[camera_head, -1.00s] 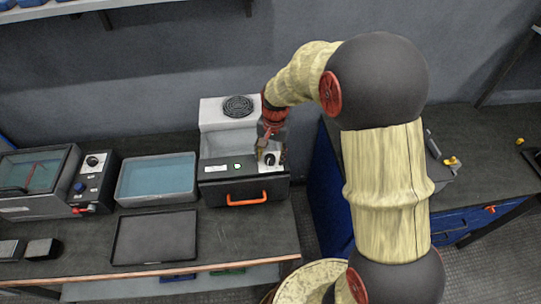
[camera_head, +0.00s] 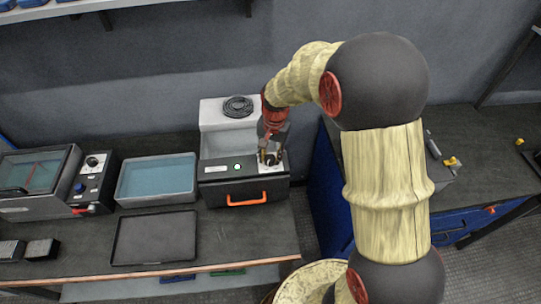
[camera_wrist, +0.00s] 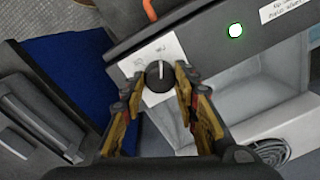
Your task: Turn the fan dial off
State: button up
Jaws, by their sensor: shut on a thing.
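The fan dial (camera_wrist: 158,80) is a round black knob with a white pointer line, on a light plate at the front corner of the dark fan box (camera_head: 218,187). In the wrist view the pointer points up toward small lettering that I cannot read surely. My gripper (camera_wrist: 159,74) is shut on the dial, one finger on each side. In the head view my gripper (camera_head: 271,154) is over the right end of the box and partly hides the dial. The box has a lit green lamp (camera_head: 237,167), which also shows in the wrist view (camera_wrist: 236,31).
The box has an orange handle (camera_head: 246,200) in front and a round black fan grille (camera_head: 238,106) at the back. A tray of blue liquid (camera_head: 157,179), a flat dark tray (camera_head: 155,237) and a control panel (camera_head: 93,182) stand left. A blue cabinet (camera_head: 325,195) is right.

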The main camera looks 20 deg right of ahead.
aim_at(272, 156)
jog(key=n+p, duration=0.3)
jog(key=n, duration=0.2)
jog(key=shift+n, duration=0.4)
jog(key=n+p, duration=0.1)
jog(key=n, duration=0.4)
jog(key=shift+w+n+g, duration=0.1)
jog(key=shift+n+g, duration=0.2)
jog(key=shift+n, duration=0.1)
jog(key=shift+p, duration=0.3)
jog(key=o, duration=1.1)
jog(key=shift+o, duration=0.3)
notch_tip(272, 156, up, 12)
jog(key=shift+w+d, duration=0.15)
jog(key=shift+d, duration=0.2)
